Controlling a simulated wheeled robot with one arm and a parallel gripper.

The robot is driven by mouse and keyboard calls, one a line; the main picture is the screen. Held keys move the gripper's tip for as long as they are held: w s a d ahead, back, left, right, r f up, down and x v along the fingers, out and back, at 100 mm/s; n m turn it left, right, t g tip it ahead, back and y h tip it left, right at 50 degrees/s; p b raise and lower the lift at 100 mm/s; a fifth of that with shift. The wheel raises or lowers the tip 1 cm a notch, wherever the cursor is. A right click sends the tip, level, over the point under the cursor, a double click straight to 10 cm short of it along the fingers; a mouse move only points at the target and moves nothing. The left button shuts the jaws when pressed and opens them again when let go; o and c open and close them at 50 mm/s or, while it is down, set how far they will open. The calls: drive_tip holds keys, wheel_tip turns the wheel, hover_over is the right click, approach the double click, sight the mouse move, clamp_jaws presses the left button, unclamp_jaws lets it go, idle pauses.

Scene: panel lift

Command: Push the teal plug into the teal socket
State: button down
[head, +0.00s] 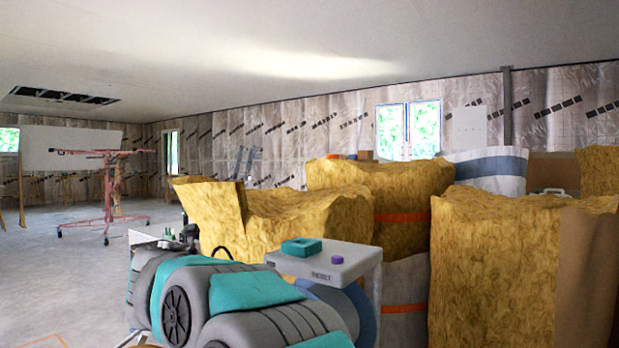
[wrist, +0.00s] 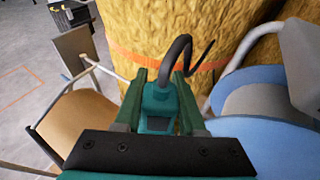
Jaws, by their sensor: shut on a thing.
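The teal plug (wrist: 159,103) with its curved black cable (wrist: 180,50) is between the green fingers of my gripper (wrist: 160,80) in the wrist view. The fingers are shut on it. In the head view, a teal block with a square recess, which looks like the teal socket (head: 301,247), sits on a small light-grey table (head: 318,267). My arm fills the foreground to the left of this table and mostly hides my gripper. The plug is apart from the socket. The socket cannot be made out in the wrist view.
A small purple piece (head: 337,260) stands on the table to the right of the socket. Yellow insulation stacks (head: 300,219) stand close behind it. The wrist view shows a wooden chair (wrist: 80,120) at left and a blue rounded surface (wrist: 265,140) at right. Open floor (head: 60,270) lies left.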

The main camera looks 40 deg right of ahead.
drive_tip(key=s+d+r+m+g+h+p, duration=0.1)
drive_tip(key=s+d+r+m+g, duration=0.1)
drive_tip(key=s+d+r, duration=0.4)
drive_tip(key=s+d+r+m+g+h+p, duration=0.25)
drive_tip(key=d+r, duration=0.25)
drive_tip(key=r, duration=0.3)
drive_tip(key=s+d+r+m+g+h+p, duration=0.1)
drive_tip(key=s+d+r+m+g, duration=0.1)
drive_tip(key=s+d+r, duration=0.45)
drive_tip(key=shift+w+a+f+n, duration=0.1)
drive_tip(key=shift+w+a+f, duration=0.1)
drive_tip(key=shift+f, duration=0.3)
drive_tip(key=shift+w+a+f+n, duration=0.1)
drive_tip(key=shift+w+a+f, duration=0.15)
drive_tip(key=shift+f, duration=0.3)
drive_tip(key=shift+w+a+f+n, duration=0.1)
drive_tip(key=shift+w+a+f, duration=0.1)
drive_tip(key=shift+f, duration=0.3)
wheel_tip(320, 180, down, 2)
drive_tip(key=shift+f+b, duration=0.1)
drive_tip(key=shift+b, duration=1.1)
drive_tip(key=shift+f, duration=0.65)
drive_tip(key=shift+a+p, duration=0.1)
drive_tip(key=shift+p, duration=1)
drive_tip(key=shift+f, duration=0.65)
